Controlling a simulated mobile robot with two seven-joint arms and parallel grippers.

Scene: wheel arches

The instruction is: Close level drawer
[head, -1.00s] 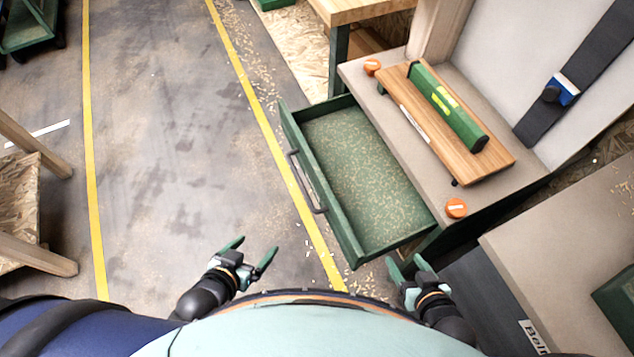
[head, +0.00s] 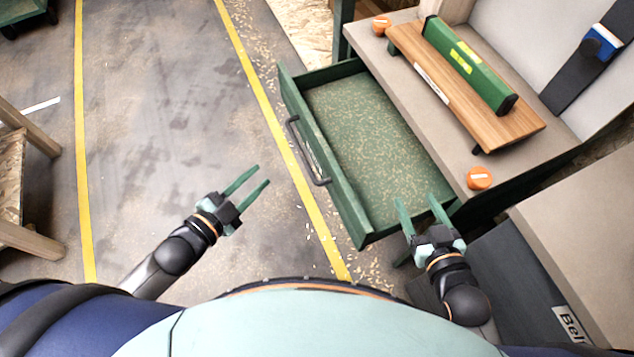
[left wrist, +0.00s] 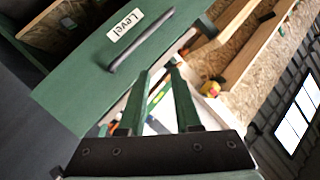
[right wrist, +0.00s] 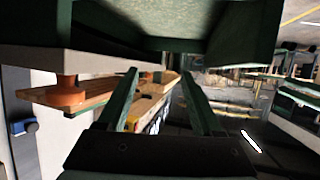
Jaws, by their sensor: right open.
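The green level drawer (head: 375,150) is pulled out from under the workbench top and looks empty, with speckled bits on its floor. Its front carries a dark bar handle (head: 305,150). In the left wrist view the drawer front (left wrist: 85,80) shows a "Level" label (left wrist: 127,25) beside the handle (left wrist: 142,40). My left gripper (head: 255,182) is open and empty, left of the drawer front and apart from the handle. My right gripper (head: 420,205) is open and empty at the drawer's near right corner; whether it touches is unclear.
On the bench top (head: 405,75) a green level (head: 468,65) rests on a wooden board (head: 475,100), with orange knobs (head: 479,178) nearby. A grey cabinet (head: 520,270) stands at the lower right. A wooden frame (head: 25,200) stands at the left.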

